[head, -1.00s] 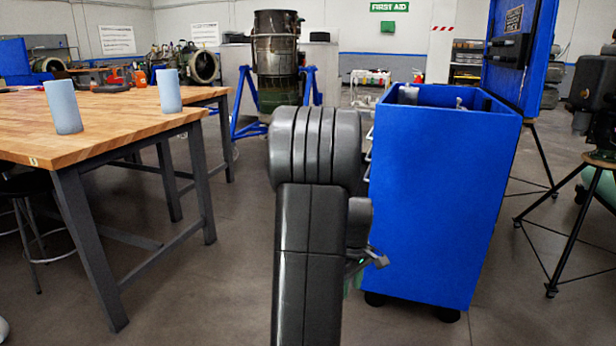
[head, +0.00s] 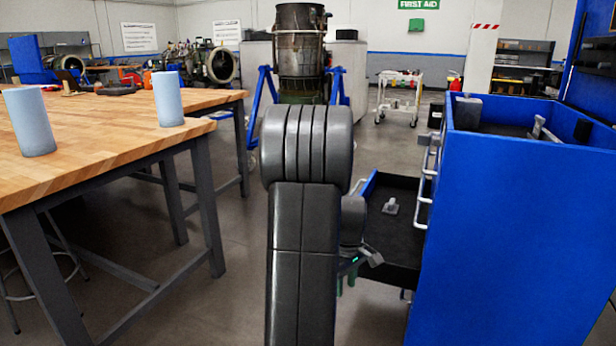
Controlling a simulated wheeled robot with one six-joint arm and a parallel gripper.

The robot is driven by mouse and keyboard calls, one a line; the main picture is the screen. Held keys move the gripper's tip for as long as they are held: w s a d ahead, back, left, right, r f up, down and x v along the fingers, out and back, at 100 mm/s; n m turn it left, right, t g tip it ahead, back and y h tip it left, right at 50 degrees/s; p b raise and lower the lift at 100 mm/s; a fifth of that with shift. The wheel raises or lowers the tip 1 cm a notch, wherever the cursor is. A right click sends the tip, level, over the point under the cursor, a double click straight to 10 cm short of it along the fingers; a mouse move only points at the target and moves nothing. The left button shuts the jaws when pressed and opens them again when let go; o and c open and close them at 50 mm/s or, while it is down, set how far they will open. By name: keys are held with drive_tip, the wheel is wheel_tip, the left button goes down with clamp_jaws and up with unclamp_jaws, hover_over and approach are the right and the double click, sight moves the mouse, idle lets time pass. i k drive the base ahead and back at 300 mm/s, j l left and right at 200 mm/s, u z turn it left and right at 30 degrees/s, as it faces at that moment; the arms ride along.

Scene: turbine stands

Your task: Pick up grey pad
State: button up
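I cannot tell for sure which thing is the grey pad. A small light grey piece (head: 390,206) lies in the open black-lined drawer (head: 395,235) of the blue cabinet. A dark grey block (head: 468,111) and a light grey piece (head: 541,128) are in the recessed top of the cabinet. My gripper (head: 360,262) shows only in part, low behind my dark arm and in front of the drawer's near end. It appears apart from these grey things; its fingertips are too hidden to read.
The blue cabinet (head: 510,240) stands close on the right, with its drawer sticking out left. A wooden table (head: 100,135) with two blue-grey cylinders (head: 30,122) (head: 168,99) is on the left. A turbine on a blue stand (head: 300,55) is behind. Floor between table and cabinet is clear.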

sight(391, 208)
drive_tip(key=i, duration=0.85)
drive_tip(key=i+z, duration=0.1)
drive_tip(key=i, duration=0.8)
drive_tip(key=i+j, duration=0.15)
drive_tip(key=i, duration=0.7)
drive_tip(key=i+j+z, duration=0.1)
drive_tip(key=i, duration=0.8)
drive_tip(key=i+z, duration=0.15)
drive_tip(key=z, duration=1.85)
